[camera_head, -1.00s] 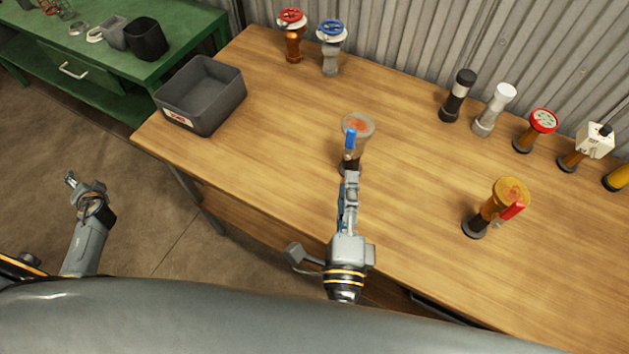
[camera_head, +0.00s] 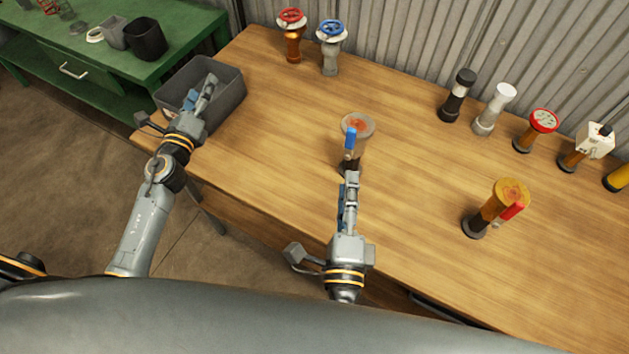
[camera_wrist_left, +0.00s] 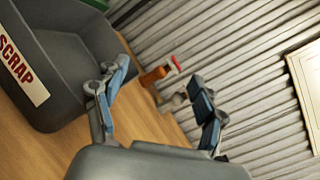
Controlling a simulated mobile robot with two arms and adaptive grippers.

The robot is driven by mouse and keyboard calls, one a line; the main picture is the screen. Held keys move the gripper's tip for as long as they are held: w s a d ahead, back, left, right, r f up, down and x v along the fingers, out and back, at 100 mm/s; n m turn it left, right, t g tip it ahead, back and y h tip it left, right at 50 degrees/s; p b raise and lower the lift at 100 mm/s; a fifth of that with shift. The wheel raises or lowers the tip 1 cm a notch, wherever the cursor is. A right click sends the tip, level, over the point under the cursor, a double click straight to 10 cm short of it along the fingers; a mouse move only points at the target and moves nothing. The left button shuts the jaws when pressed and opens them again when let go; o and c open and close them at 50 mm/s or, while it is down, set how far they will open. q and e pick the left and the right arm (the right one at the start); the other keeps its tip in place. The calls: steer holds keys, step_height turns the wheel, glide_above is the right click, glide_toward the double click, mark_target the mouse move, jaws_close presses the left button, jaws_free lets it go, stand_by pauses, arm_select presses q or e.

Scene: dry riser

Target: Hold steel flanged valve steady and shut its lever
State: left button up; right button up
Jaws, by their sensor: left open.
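The steel flanged valve (camera_head: 363,127) stands upright near the middle of the wooden table, with a blue lever (camera_head: 350,141) on its near side. My right gripper (camera_head: 351,180) is at the valve's near side, low by its body. Whether its fingers close on the valve is hidden from this angle. My left gripper (camera_head: 200,95) is open and empty over the near side of the grey bin, well to the left of the valve. In the left wrist view its two fingers (camera_wrist_left: 160,100) are spread apart with nothing between them close by.
The grey bin (camera_head: 225,108) labelled SCRAP (camera_wrist_left: 22,68) stands at the table's left end. Red-wheel (camera_head: 291,30) and blue-wheel (camera_head: 331,45) valves stand at the back. A yellow valve (camera_head: 508,196) with a red lever stands right. The table between bin and steel valve is clear.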

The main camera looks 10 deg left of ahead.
arm_select(q)
steer(key=s+d+f+m+g+h, duration=0.1)
steer(key=s+d+f+m+h, duration=0.25)
steer(key=d, duration=0.55)
steer(key=s+d+f+m+g+h, duration=0.1)
steer(key=s+d+f+m+h, duration=0.15)
steer(key=s+d+m, duration=0.45)
steer(key=m+g+h, duration=0.1)
steer(key=m+h, duration=0.3)
glide_toward(349, 144)
step_height(349, 144, down, 5)
steer(key=w, duration=0.2)
steer(key=x, duration=1.3)
steer(key=shift+w+a+f, duration=0.1)
steer(key=shift+f, duration=0.2)
